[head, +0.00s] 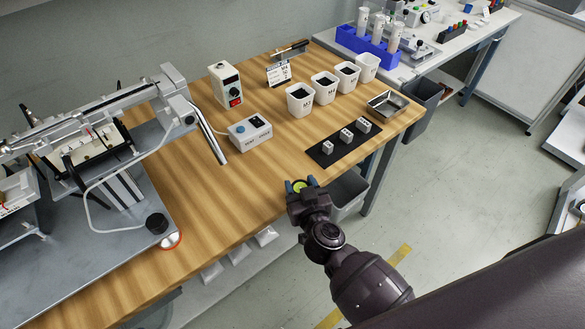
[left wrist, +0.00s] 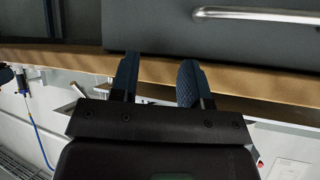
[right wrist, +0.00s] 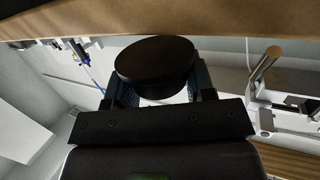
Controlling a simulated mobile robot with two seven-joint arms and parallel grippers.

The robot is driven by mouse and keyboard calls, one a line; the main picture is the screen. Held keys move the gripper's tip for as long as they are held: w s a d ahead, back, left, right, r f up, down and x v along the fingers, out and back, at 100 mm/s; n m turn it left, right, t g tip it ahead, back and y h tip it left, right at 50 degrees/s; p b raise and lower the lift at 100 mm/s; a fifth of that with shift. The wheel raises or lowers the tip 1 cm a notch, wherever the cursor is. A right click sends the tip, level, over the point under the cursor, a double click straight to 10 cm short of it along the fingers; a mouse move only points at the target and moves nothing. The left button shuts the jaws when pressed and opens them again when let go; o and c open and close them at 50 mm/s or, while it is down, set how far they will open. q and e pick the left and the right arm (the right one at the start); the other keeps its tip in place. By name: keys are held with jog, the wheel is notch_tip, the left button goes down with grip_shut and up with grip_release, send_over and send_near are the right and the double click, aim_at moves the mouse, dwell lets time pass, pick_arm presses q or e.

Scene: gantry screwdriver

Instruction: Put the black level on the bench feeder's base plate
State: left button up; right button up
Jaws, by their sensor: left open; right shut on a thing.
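The black level is a round dark disc (right wrist: 152,62) between the fingers of my right gripper (right wrist: 158,88) in the right wrist view. In the head view its yellow-green top (head: 299,186) shows between the fingertips. My right gripper is shut on it beside the front edge of the wooden bench. The bench feeder (head: 95,125) stands at the left on a grey base plate (head: 95,262), well to the left of the gripper. My left gripper (left wrist: 158,82) is open and empty in the left wrist view, near a wooden edge. It is not in the head view.
A black knob-like cylinder (head: 157,223) and a white piece with an orange-red ring (head: 171,240) are at the plate's right side. A control box (head: 250,131), white cups (head: 325,88), a black mat (head: 344,146) with small blocks and a metal tray (head: 388,104) occupy the bench.

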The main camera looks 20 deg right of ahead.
aim_at(293, 176)
jog(key=shift+w+d, duration=0.1)
jog(key=shift+w, duration=1.4)
jog(key=w+b, duration=0.1)
jog(key=w, duration=0.2)
jog(key=shift+w+f, duration=0.35)
jog(key=shift+w, duration=0.05)
jog(key=shift+f, duration=0.3)
jog(key=shift+s+r, duration=0.1)
jog(key=o, duration=0.9)
